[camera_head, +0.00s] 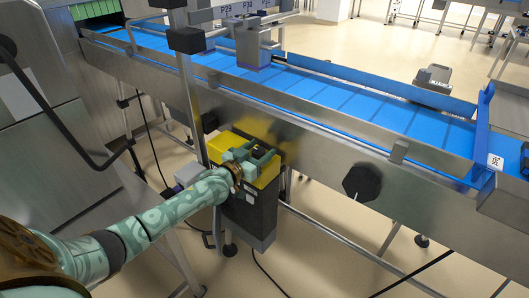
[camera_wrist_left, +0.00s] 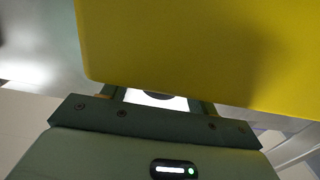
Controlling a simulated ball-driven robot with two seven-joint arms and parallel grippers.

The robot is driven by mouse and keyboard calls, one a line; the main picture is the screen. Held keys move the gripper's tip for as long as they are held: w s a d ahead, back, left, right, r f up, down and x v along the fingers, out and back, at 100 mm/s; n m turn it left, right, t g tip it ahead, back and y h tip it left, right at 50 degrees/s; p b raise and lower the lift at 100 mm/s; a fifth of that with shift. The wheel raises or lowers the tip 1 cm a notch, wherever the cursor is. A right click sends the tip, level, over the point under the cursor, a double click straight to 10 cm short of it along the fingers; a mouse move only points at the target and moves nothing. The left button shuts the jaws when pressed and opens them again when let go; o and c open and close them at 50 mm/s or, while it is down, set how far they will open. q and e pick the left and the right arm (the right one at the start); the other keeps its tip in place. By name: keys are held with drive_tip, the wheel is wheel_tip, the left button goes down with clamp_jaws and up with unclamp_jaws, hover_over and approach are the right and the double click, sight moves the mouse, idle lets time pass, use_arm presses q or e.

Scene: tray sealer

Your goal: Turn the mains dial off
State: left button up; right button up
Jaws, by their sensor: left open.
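A yellow panel (camera_head: 220,142) sits on top of a dark box (camera_head: 250,214) below the conveyor's side rail. In the head view my left gripper (camera_head: 262,160) is right at this panel, with its fingers over it. In the left wrist view the yellow panel (camera_wrist_left: 200,45) fills the upper part and hides most of the fingers. My left gripper (camera_wrist_left: 160,100) is open there, and a small dark rounded piece shows between its fingers against a bright patch. I cannot tell whether it is the mains dial. The dial is not clearly seen in the head view. My right gripper is out of view.
A blue conveyor belt (camera_head: 350,98) in a steel frame runs behind the panel. A thin upright post (camera_head: 187,95) stands just left of it. A black knob (camera_head: 362,183) sticks out from the rail at the right. Cables lie on the floor below.

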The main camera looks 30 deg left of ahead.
use_arm(q)
drive_tip(key=shift+w, duration=0.75)
drive_tip(key=shift+w+d, duration=0.1)
